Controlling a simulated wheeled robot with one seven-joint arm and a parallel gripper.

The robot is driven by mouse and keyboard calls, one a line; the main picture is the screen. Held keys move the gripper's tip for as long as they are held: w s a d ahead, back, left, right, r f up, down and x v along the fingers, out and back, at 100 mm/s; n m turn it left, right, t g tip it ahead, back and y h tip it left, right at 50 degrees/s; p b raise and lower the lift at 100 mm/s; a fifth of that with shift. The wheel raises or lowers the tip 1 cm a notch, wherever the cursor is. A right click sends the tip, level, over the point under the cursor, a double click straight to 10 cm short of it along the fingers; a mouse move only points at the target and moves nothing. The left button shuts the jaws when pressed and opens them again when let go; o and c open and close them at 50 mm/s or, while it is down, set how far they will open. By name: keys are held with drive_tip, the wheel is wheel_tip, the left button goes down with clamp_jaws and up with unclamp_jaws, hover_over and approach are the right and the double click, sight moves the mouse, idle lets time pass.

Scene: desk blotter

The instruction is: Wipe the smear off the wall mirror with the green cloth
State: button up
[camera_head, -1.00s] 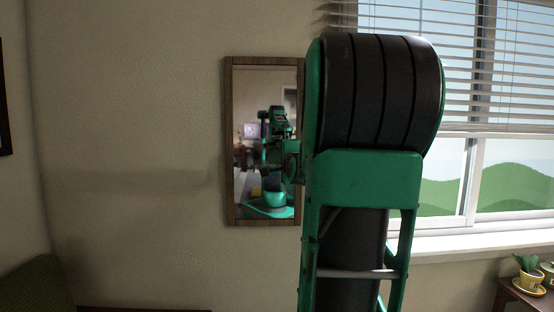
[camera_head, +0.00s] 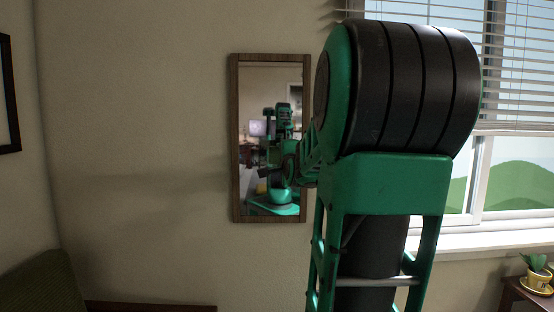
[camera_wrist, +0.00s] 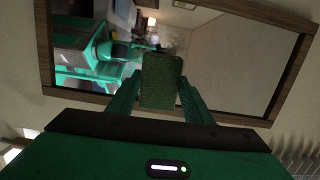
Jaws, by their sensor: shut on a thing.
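The wall mirror (camera_head: 243,95) has a brown wooden frame and hangs upright on the wall, left of my raised arm in the head view. My arm hides part of its right side. In the wrist view the mirror (camera_wrist: 232,65) fills much of the upper picture, tilted. My gripper (camera_wrist: 158,88) is shut on the green cloth (camera_wrist: 162,80), which is held in front of the glass. I cannot tell whether the cloth touches the glass. My gripper's fingers are hidden in the head view. I cannot make out the smear among the reflections.
A window with blinds (camera_head: 500,100) is at the right. A plant in a yellow pot (camera_head: 537,280) stands on a small table at the lower right. A dark green seat (camera_head: 42,288) is at the lower left.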

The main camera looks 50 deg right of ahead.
approach(253, 158)
drive_tip(key=shift+x, duration=2.05)
drive_tip(key=shift+x, duration=0.95)
drive_tip(key=shift+f, duration=0.1)
drive_tip(key=s+d, duration=0.7)
drive_tip(key=s, duration=0.1)
drive_tip(key=shift+s+d, duration=0.15)
drive_tip(key=shift+s, duration=0.25)
idle(0.4)
drive_tip(key=shift+w+a+r, duration=0.35)
drive_tip(key=shift+w+a, duration=0.9)
drive_tip(key=shift+w, duration=0.2)
drive_tip(key=shift+w+a+r, duration=0.3)
drive_tip(key=shift+w+a, duration=0.9)
drive_tip(key=shift+w, duration=0.25)
drive_tip(key=shift+w+a+r, duration=0.35)
drive_tip(key=shift+w+a, duration=0.9)
drive_tip(key=shift+w, duration=0.2)
